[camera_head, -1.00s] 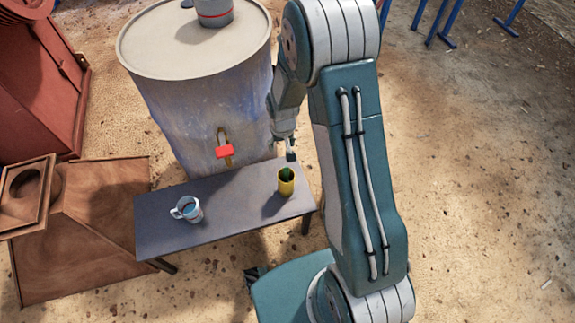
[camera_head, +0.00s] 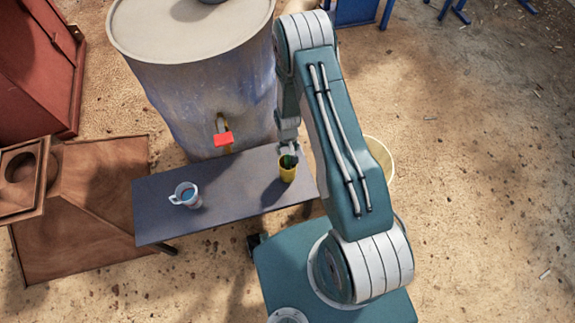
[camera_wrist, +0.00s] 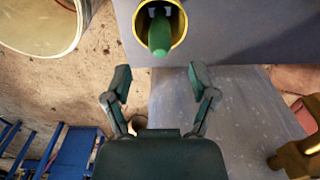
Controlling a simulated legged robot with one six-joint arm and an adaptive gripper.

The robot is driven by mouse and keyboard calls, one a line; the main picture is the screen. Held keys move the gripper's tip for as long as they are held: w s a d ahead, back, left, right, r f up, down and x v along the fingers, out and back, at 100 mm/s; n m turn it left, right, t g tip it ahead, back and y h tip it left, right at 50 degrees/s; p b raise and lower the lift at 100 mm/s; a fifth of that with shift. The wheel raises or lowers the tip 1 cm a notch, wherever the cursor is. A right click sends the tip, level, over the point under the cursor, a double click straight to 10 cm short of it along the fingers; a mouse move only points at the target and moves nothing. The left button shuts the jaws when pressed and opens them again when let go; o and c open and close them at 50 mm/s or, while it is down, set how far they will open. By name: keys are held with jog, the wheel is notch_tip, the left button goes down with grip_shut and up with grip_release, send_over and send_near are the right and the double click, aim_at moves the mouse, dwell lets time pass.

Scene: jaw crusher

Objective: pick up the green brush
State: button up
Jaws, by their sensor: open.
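The green brush (camera_wrist: 160,36) stands in a yellow cup (camera_wrist: 178,36) at the top of the wrist view, its rounded green end pointing up out of the rim. In the head view the yellow cup (camera_head: 288,174) is near the right end of the dark table (camera_head: 236,204), and a little green (camera_head: 288,160) shows at its mouth. My gripper (camera_wrist: 160,96) is open and empty, its fingers spread on either side below the brush in the wrist view. In the head view my gripper (camera_head: 288,148) is right at the cup's top, partly hiding it.
A white mug (camera_head: 186,195) stands on the left of the table. A large barrel (camera_head: 205,100) with a red-handled tap (camera_head: 223,139) stands close behind. A pale bucket (camera_head: 380,160) is partly behind my arm. The table between mug and cup is clear.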

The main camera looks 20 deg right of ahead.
aim_at(288, 158)
jog(key=f, duration=0.6)
jog(key=shift+s+f, duration=0.2)
jog(key=shift+c, duration=0.3)
grip_shut()
